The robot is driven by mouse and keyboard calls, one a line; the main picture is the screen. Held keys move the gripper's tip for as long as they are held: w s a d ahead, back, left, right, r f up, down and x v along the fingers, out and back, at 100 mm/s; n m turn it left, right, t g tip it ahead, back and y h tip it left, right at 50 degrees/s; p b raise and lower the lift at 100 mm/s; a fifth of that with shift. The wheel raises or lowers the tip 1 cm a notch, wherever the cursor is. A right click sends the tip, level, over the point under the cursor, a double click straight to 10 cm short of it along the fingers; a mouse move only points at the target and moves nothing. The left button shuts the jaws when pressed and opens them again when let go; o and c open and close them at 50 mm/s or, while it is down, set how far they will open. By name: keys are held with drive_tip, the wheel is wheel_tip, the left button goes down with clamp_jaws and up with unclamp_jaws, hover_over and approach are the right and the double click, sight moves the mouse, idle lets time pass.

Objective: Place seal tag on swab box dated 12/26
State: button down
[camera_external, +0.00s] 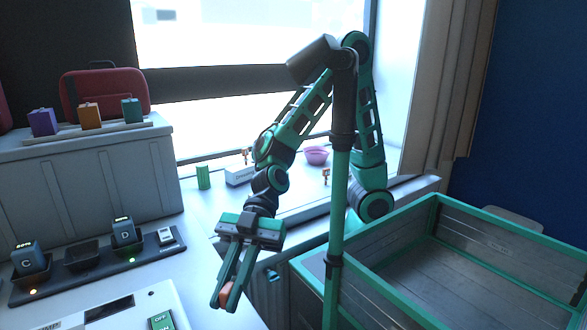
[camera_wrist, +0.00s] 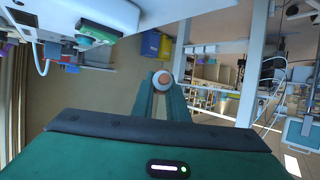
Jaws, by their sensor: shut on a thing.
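My gripper (camera_external: 225,296) points downward in front of the window-side counter, its fingers shut on a small orange-red thing (camera_external: 227,290). In the wrist view this orange thing (camera_wrist: 162,79) looks round with a pale rim, between the fingertips (camera_wrist: 162,84). I cannot tell whether it is the seal tag. Purple (camera_external: 43,122), orange (camera_external: 89,116) and green (camera_external: 132,110) boxes stand in a row on a grey cabinet at the left. A white box (camera_external: 240,175) lies on the window counter. No date 12/26 is readable on any box.
A charger strip with units C (camera_external: 27,259) and D (camera_external: 124,233) lies left of my gripper. A white device (camera_external: 105,309) is at the lower left. A green-framed open bin (camera_external: 450,260) stands right. A pink bowl (camera_external: 317,155) and a green cylinder (camera_external: 203,177) stand by the window.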

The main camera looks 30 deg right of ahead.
drive_tip(key=w+a+m+t+y, duration=0.2)
drive_tip(key=w+m+t, duration=0.2)
drive_tip(key=w, duration=1.1)
drive_tip(key=w+d+m+t, duration=0.3)
drive_tip(key=w+d+t, duration=0.1)
drive_tip(key=w, duration=0.8)
drive_tip(key=w+d+m+t, duration=0.3)
drive_tip(key=w+d, duration=0.1)
drive_tip(key=w, duration=0.8)
drive_tip(key=w+d+m+t, duration=0.3)
drive_tip(key=w+d+t, duration=0.1)
drive_tip(key=w, duration=0.7)
drive_tip(key=w+d+r+m+t+h, duration=0.1)
drive_tip(key=w+d+m+t+h, duration=0.5)
drive_tip(key=w+d, duration=1.15)
drive_tip(key=w+d+r+m+h, duration=0.1)
drive_tip(key=w+d+m+h, duration=0.1)
drive_tip(key=d, duration=1.1)
drive_tip(key=w+d+r+m+t+h, duration=0.1)
drive_tip(key=d+m+h, duration=0.3)
drive_tip(key=d, duration=1)
drive_tip(key=shift+w+r+m+t, duration=0.3)
drive_tip(key=shift+w+r+m, duration=0.2)
drive_tip(key=shift+w+m, duration=0.1)
